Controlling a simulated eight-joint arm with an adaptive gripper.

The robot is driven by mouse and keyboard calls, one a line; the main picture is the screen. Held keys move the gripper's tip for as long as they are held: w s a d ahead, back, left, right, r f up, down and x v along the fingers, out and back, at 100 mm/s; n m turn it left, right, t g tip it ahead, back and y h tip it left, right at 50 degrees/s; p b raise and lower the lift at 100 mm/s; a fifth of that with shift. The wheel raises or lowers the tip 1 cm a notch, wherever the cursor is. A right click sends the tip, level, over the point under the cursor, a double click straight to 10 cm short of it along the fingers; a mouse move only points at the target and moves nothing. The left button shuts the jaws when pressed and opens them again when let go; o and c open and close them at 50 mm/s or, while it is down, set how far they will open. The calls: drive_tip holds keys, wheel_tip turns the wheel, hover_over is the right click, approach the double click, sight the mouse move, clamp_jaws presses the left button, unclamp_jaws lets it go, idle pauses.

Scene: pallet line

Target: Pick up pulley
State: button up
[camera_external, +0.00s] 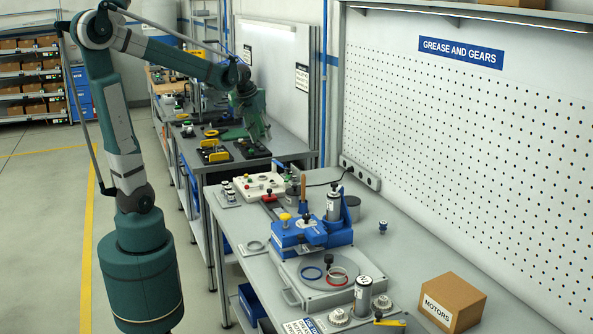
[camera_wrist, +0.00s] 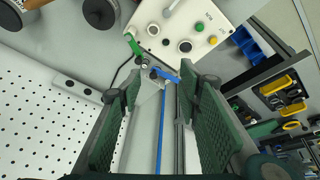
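My gripper (camera_external: 254,134) hangs at the end of the arm, over the far end of the bench row in the external view. In the wrist view my gripper (camera_wrist: 157,88) has its two green-padded fingers wide apart with nothing between them. No part is plainly marked as the pulley. Two small metallic toothed wheels, one left (camera_external: 338,317) and one right (camera_external: 382,303), sit at the near end of the bench, beside an upright silver motor (camera_external: 363,296). I cannot tell whether either is the pulley. My gripper is far from both.
A blue fixture (camera_external: 311,234) and a grey base plate (camera_external: 318,285) stand mid-bench. A white control box (camera_external: 258,186) is behind them and also shows in the wrist view (camera_wrist: 190,28). A cardboard box (camera_external: 452,302) stands near right. A pegboard (camera_external: 470,130) rises along the right.

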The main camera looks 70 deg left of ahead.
drive_tip(key=a+f+n+g+p, duration=0.1)
drive_tip(key=a+f+n+p, duration=0.15)
drive_tip(key=a, duration=1.15)
drive_tip(key=a+f+n+g+p, duration=0.1)
drive_tip(key=a+f+n, duration=0.15)
drive_tip(key=a, duration=1.05)
drive_tip(key=s+a+f+n+p, duration=0.1)
drive_tip(key=s+a+f, duration=0.3)
drive_tip(key=a, duration=0.4)
drive_tip(key=s+a+f+n+g+h+p, duration=0.1)
drive_tip(key=s+a+f, duration=0.3)
drive_tip(key=a, duration=0.5)
drive_tip(key=s+a+f+n+p, duration=0.1)
drive_tip(key=s+a+f+n, duration=0.2)
drive_tip(key=a, duration=0.6)
drive_tip(key=shift+s+a+f+n+g+h+p, duration=0.1)
drive_tip(key=shift+s+f+n+g+h+p, duration=0.25)
drive_tip(key=shift+s+f, duration=0.45)
drive_tip(key=shift+s+a+f, duration=0.15)
drive_tip(key=shift+a+f, duration=0.05)
drive_tip(key=shift+f, duration=0.1)
drive_tip(key=shift+f, duration=1.2)
drive_tip(key=shift+f, duration=0.1)
